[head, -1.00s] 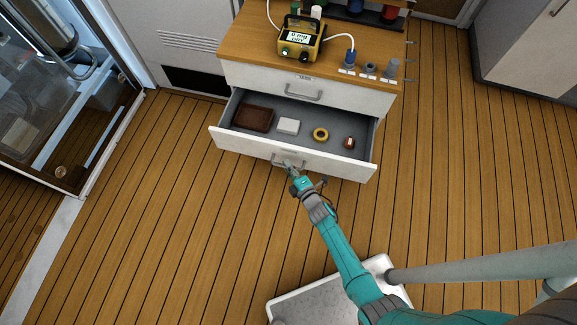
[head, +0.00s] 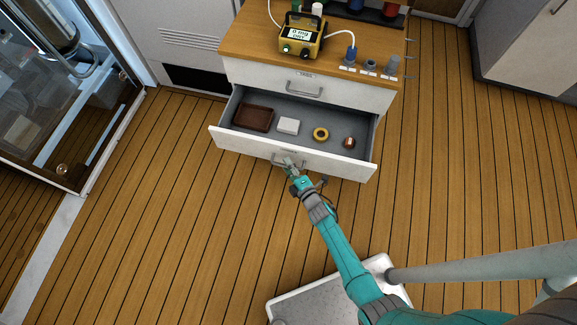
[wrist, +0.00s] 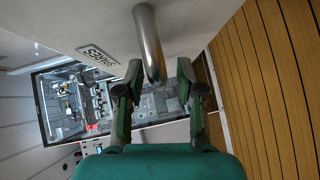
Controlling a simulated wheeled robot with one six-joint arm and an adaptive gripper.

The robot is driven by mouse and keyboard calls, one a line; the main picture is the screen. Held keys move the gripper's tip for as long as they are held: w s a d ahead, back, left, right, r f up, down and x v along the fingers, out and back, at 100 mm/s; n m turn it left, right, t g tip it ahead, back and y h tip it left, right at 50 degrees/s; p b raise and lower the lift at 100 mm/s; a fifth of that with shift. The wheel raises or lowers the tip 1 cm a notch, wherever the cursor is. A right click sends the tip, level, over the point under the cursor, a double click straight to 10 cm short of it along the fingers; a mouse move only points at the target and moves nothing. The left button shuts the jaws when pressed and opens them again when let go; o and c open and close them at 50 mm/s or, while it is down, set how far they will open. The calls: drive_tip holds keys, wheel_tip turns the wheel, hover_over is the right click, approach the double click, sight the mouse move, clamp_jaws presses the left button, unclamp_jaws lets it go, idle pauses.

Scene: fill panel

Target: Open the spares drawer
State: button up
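The spares drawer (head: 230,140) is pulled well out of the wooden-topped cabinet, and its inside shows in the head view. Its front carries a metal bar handle (wrist: 151,45) and a label reading SPARES (wrist: 97,56) in the wrist view. My gripper (head: 288,163) is at this handle. In the wrist view its two fingers (wrist: 158,85) stand apart, one on each side of the bar, with a gap visible on both sides. The fingers look open and not clamped on it.
A closed drawer (head: 340,94) is above. A yellow meter (head: 301,38) stands on top. The floor (head: 180,220) in front is clear.

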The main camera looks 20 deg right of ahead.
drive_tip(key=v, duration=1.2)
drive_tip(key=shift+s, duration=0.1)
drive_tip(key=s+r+m+h, duration=0.1)
drive_tip(key=s+r+m, duration=0.45)
drive_tip(key=s, duration=0.45)
drive_tip(key=s+r+m, duration=0.4)
drive_tip(key=s+r, duration=0.1)
drive_tip(key=r, duration=0.4)
drive_tip(key=s+r+m+g+h, duration=0.1)
drive_tip(key=s+r+m, duration=0.3)
drive_tip(key=r, duration=0.5)
drive_tip(key=s+r+m, duration=0.5)
drive_tip(key=s+r, duration=0.3)
drive_tip(key=r, duration=0.1)
drive_tip(key=shift+s+r+h, duration=0.2)
drive_tip(key=shift+r+h, duration=0.05)
drive_tip(key=shift+h, duration=0.15)
